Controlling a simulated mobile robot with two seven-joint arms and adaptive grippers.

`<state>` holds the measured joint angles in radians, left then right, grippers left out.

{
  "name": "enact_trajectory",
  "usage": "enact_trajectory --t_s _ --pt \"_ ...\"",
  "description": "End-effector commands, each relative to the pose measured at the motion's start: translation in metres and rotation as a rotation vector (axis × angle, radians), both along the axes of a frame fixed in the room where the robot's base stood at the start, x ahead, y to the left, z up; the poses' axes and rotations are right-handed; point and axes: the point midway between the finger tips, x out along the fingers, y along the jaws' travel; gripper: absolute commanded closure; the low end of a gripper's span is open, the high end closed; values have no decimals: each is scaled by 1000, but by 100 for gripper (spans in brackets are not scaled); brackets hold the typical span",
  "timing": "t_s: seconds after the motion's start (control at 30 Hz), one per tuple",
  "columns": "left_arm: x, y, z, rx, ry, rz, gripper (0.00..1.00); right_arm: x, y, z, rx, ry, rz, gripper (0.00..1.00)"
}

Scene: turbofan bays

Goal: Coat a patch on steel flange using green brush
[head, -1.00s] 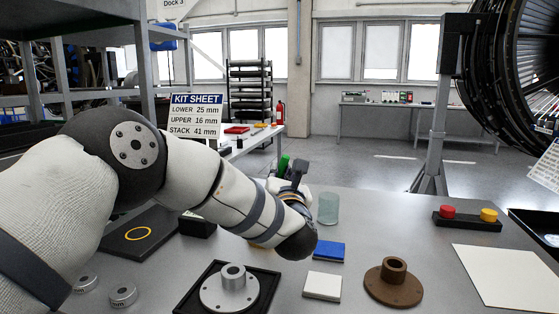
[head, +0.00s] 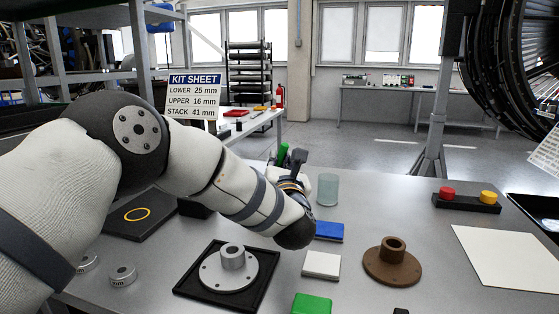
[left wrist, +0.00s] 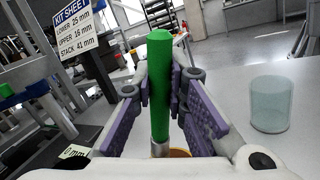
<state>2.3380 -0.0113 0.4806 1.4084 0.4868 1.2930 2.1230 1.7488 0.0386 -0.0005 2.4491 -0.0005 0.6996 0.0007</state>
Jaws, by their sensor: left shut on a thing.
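The green brush (head: 283,153) shows as a green handle at my left gripper (head: 291,165), beyond the blue pad, near the far edge of the table. In the left wrist view its handle (left wrist: 159,85) stands upright between the purple finger pads of my left gripper (left wrist: 160,100), which is shut on it. Its lower end is mostly hidden. The steel flange (head: 215,277), a silver disc with a raised hub, lies on a black square tray (head: 187,292) nearer to me. The gripper is well apart from it. My right gripper is not in view.
A clear jar (head: 327,190) stands right of the gripper. A blue pad (head: 329,231), white pad (head: 321,265) and green pad (head: 312,303) lie between the steel flange and a brown flange (head: 385,267). A button box (head: 467,203) and a pale sheet (head: 510,260) lie right.

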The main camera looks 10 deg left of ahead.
Motion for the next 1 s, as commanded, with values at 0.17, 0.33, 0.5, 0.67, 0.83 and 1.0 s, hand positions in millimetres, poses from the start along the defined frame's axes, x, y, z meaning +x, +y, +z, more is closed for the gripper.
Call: enact_trajectory --t_s 0.17,0.33,0.5,0.67,0.83,1.0 --pt "0 0 -3 0 0 0 100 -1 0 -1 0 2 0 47" --pt "0 0 -5 0 0 0 100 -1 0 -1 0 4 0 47" --pt "0 0 -7 0 0 0 100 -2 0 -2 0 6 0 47" --pt "0 0 -9 0 1 0 100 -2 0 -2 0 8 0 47" --pt "0 0 -11 0 1 0 100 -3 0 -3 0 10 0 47" --pt "0 0 -12 -1 2 0 100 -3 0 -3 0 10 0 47"
